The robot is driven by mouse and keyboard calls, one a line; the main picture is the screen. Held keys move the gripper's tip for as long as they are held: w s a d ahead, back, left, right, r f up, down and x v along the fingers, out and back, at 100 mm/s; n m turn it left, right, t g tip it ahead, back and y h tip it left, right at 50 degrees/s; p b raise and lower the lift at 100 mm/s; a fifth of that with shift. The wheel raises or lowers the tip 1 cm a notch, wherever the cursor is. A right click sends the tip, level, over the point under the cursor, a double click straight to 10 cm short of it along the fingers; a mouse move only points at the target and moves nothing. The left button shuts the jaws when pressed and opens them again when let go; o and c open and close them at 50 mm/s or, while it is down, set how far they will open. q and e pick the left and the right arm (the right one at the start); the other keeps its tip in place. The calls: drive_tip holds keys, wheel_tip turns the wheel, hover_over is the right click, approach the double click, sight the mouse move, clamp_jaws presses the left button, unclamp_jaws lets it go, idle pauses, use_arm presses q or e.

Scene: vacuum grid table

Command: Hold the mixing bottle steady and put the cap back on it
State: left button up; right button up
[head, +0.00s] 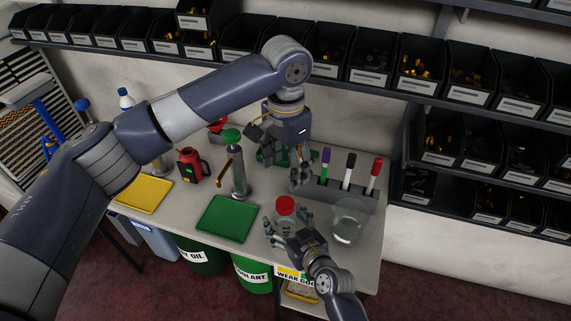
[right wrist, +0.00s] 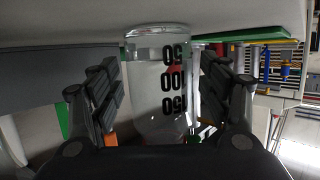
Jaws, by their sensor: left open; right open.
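The mixing bottle (head: 284,218) is a clear upright bottle near the front edge of the table. The red cap (head: 285,203) shows at its top; I cannot tell whether it is seated. In the right wrist view the clear bottle (right wrist: 160,85), with black 50, 100 and 150 marks, appears upside down between the fingers. My right gripper (head: 288,222) is open, its fingers on either side of the bottle, with no clear contact. My left gripper (head: 284,165) is open and empty behind the bottle, apart from the cap, pointing down.
A clear beaker (head: 348,222) stands right of the bottle. A grey rack (head: 345,195) with purple, black and red markers is behind it.

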drive_tip(key=v, duration=1.2)
idle(0.3)
